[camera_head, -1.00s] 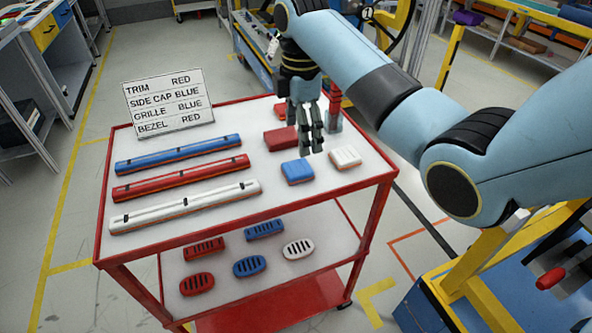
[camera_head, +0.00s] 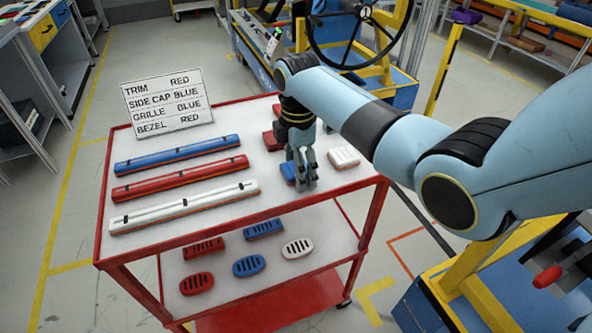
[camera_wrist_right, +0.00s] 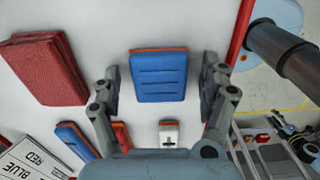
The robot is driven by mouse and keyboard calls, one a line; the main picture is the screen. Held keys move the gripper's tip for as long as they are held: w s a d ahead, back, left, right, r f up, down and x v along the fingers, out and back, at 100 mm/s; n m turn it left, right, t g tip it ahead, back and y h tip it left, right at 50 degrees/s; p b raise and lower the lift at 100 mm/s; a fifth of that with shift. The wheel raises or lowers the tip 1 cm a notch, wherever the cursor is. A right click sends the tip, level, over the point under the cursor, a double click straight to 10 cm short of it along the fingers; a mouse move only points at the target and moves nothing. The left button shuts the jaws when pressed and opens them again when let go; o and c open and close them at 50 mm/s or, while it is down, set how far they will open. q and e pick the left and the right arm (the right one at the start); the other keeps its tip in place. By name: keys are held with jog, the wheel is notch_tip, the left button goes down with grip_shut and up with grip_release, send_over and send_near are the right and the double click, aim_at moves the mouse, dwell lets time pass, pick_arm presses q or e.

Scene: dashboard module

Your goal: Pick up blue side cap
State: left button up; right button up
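The blue side cap (camera_head: 288,172) is a small blue block with an orange edge on the red cart's top shelf, partly hidden by my right gripper. In the right wrist view the blue side cap (camera_wrist_right: 158,75) lies between the two fingers, with slots across its face. My right gripper (camera_head: 302,183) points down over it; its open fingers (camera_wrist_right: 161,75) stand on either side, with gaps showing to the cap. My left gripper is not in view.
A white block (camera_head: 344,157) lies just right of the gripper, and a red block (camera_head: 271,141) behind it. Blue, red and white long trims (camera_head: 185,204) lie to the left. A sign (camera_head: 167,102) stands at the back. Vented oval and rectangular pieces (camera_head: 249,266) lie on the lower shelf.

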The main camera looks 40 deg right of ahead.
jog(key=c, duration=1.1)
